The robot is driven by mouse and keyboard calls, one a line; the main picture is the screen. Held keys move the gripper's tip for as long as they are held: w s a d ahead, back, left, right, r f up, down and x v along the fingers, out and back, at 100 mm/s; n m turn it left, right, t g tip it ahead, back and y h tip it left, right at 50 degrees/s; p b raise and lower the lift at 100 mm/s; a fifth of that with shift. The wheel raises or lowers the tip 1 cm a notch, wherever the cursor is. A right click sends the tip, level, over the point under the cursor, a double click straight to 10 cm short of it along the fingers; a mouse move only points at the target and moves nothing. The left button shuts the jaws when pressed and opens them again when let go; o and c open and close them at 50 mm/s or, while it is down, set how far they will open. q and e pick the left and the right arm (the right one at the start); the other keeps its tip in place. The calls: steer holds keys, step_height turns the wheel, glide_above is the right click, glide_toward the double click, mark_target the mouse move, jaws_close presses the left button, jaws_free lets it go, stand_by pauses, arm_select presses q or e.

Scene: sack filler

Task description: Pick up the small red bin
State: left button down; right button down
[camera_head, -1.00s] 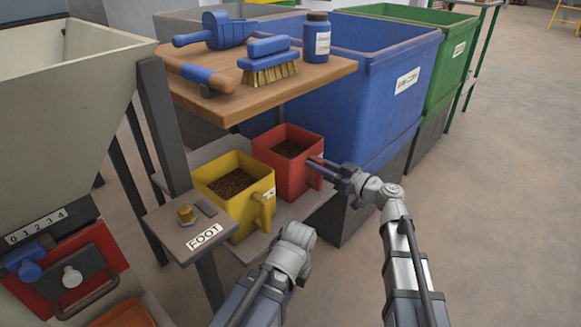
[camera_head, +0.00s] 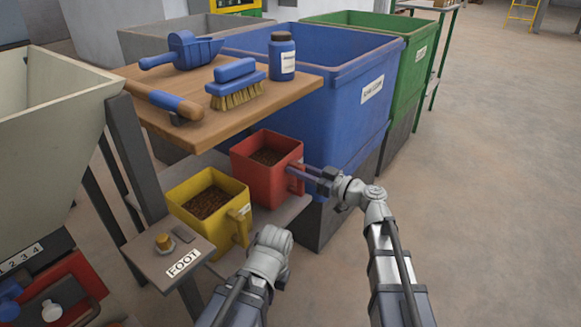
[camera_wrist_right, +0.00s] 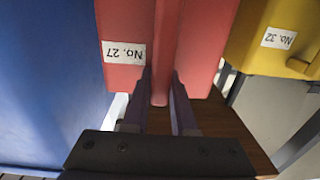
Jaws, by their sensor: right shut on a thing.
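The small red bin (camera_head: 262,178), filled with brown granules, is by the lower shelf beside the blue container, upright. My right gripper (camera_head: 298,173) is at its right side. In the right wrist view the fingers (camera_wrist_right: 160,95) are shut on the handle of the red bin (camera_wrist_right: 195,50), which carries a "No. 27" label. I cannot tell for sure whether its base is clear of the shelf. My left gripper (camera_head: 271,243) is in front, below the red bin and right of the yellow bin; its fingers are hidden.
A yellow bin (camera_head: 213,225) with granules stands close left of the red one, and shows as "No. 32" in the wrist view. A wooden board (camera_head: 200,100) with scoop, brush and bottle overhangs behind. The blue container (camera_head: 330,100) is close behind. Floor at right is clear.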

steer(key=v, duration=1.5)
steer(key=shift+s, duration=0.2)
steer(key=shift+r, duration=0.1)
